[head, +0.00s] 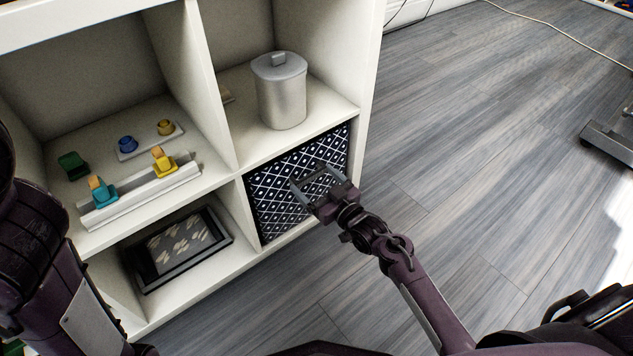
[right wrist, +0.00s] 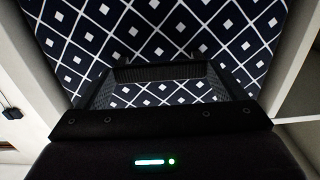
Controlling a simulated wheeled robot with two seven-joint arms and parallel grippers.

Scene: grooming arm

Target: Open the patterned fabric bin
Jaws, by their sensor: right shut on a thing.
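The patterned fabric bin (head: 283,188), dark navy with a white diamond lattice, sits in the lower right compartment of the white shelf. Its front looks about level with the shelf's front edge. My right gripper (head: 314,180) is at the middle of this front, with its fingers spread wide but shut on part of the bin. In the right wrist view the patterned front (right wrist: 150,30) fills the upper part, and a dark grey bar spans between the fingers. The exact contact is hard to see. My left arm shows at the left edge, but its gripper is out of view.
The white shelf (head: 225,205) holds a grey lidded canister (head: 282,95) above the bin, colored pieces on a rail (head: 150,190) at upper left, and a dark framed tray (head: 180,250) at lower left. The grey wood floor (head: 450,130) before the bin is clear except for my arm.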

